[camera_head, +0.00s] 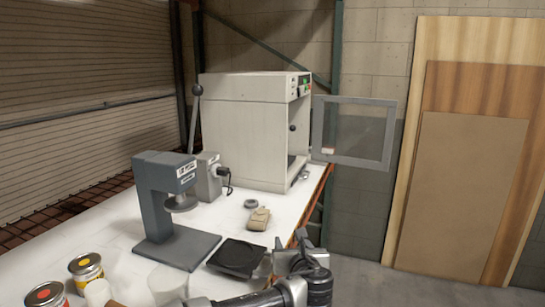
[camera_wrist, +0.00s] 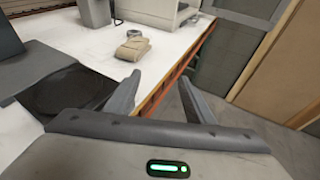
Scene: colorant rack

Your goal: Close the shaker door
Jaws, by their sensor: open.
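The shaker (camera_head: 245,130) is a cream box cabinet at the far end of the white table. Its door (camera_head: 355,132), a grey frame with a clear pane, stands swung wide open to the right, past the table edge. The cabinet's open front faces right. My gripper (camera_head: 300,252) is at the table's near right edge, well short of the door. In the wrist view my gripper (camera_wrist: 160,98) has its two fingers spread apart with nothing between them.
A grey press (camera_head: 165,205) stands on the table's left, with a black square pad (camera_head: 237,258) before it. A tan pouch (camera_head: 258,219) and grey ring (camera_head: 251,203) lie near the shaker. Paint cans (camera_head: 86,272) are at front left. Boards (camera_head: 465,165) lean right; the floor between is clear.

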